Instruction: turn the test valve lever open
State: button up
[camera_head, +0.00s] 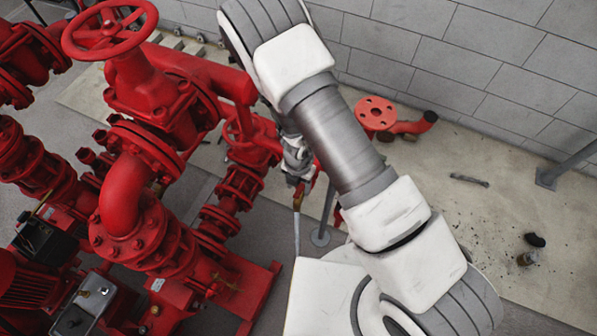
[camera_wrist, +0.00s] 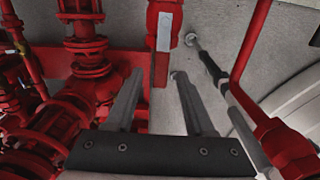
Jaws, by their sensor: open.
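My gripper (camera_wrist: 158,74) is open in the wrist view, its two grey fingers apart with nothing held between them. A red part with a pale grey strip (camera_wrist: 164,42) shows beyond the fingertips; I cannot tell whether it belongs to the test valve. A red fitting (camera_wrist: 288,148) on a red pipe is at the lower right of the wrist view, right of the fingers. In the head view a thin, pale lever-like piece (camera_head: 297,232) hangs beside my arm. I cannot tell for sure which part is the test valve lever. My gripper is not clearly seen in the head view.
Red pump pipework with a handwheel (camera_head: 109,32) fills the left of the head view. A thin grey stand with a round foot (camera_head: 320,238) is close by; its foot (camera_wrist: 191,39) also shows in the wrist view. A block wall (camera_head: 450,55) stands behind.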

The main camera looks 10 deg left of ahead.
aim_at(299, 191)
notch_tip(299, 191, up, 17)
dwell(0.7)
jog(key=shift+f, duration=0.1)
jog(key=shift+s, duration=0.15)
dwell(0.4)
